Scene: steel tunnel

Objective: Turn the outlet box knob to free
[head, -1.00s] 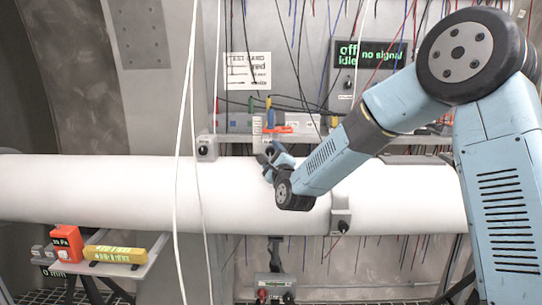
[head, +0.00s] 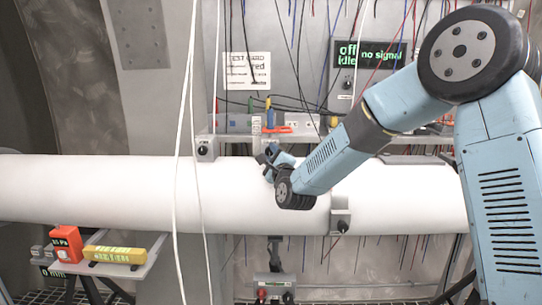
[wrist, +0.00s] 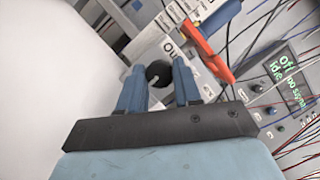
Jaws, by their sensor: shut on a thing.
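The outlet box (wrist: 152,40) is a pale box with a label starting "Ou", in the wrist view behind my fingertips. Its black round knob (wrist: 158,74) has a pale pointer line. My gripper (wrist: 159,82) has its two blue fingers on either side of the knob, shut on it. In the head view my gripper (head: 272,158) is at the top of the white pipe, in front of the shelf. There the gripper hides most of the box and knob. The knob's setting marks cannot be read.
A large white pipe (head: 110,190) runs across in front of the wall. An orange tool (wrist: 205,52) lies close beside the box. Thin wires hang around a display (head: 370,54) reading "off", "idle" and "no signal". White cables (head: 182,110) hang at the left.

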